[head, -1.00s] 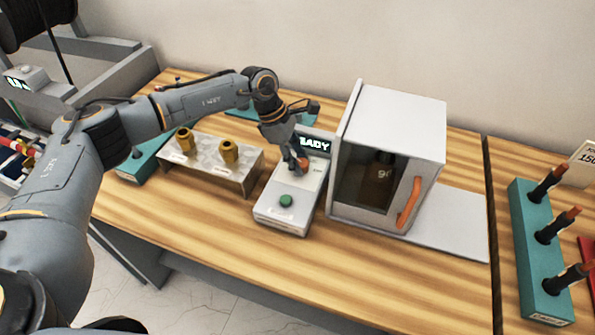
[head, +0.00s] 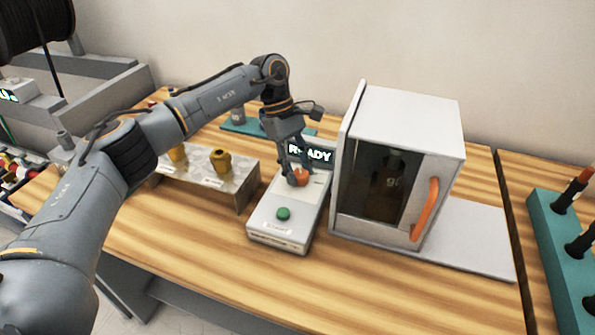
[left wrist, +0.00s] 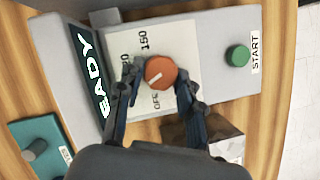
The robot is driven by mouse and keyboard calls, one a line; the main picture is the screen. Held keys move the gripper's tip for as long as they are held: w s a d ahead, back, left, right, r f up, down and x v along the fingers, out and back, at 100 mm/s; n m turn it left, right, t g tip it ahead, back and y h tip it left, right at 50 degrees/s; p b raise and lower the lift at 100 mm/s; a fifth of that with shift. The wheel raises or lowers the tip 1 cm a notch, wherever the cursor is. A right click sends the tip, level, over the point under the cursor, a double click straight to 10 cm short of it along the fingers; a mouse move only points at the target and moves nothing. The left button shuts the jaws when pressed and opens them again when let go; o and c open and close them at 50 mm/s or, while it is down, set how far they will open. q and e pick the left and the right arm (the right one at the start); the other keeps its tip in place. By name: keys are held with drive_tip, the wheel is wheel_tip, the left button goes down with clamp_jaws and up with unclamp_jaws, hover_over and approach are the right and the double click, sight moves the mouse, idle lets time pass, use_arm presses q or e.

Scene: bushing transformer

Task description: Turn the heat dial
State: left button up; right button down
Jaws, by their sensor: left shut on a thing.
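The heat dial is an orange-red round knob (head: 298,177) on the sloped top of a light grey control box (head: 262,232). In the left wrist view the dial (left wrist: 160,72) has a pale pointer line, and the scale around it shows "OFF" and "150", with another mark partly hidden by a finger. My left gripper (head: 297,172) comes down from above, its fingers on either side of the dial and shut on it; it also shows in the left wrist view (left wrist: 160,85). The box's display (head: 310,153) reads "READY". My right gripper is not in view.
A green START button (head: 283,213) sits on the box's near part. A white oven-like cabinet (head: 405,120) with an orange handle stands close on the right. A metal stand (head: 225,188) with brass pieces is on the left. The wooden table front is clear.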

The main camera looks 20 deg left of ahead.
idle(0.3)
use_arm(q)
drive_tip(key=o, duration=1.2)
drive_tip(key=shift+c, duration=0.2)
drive_tip(key=v, duration=1.2)
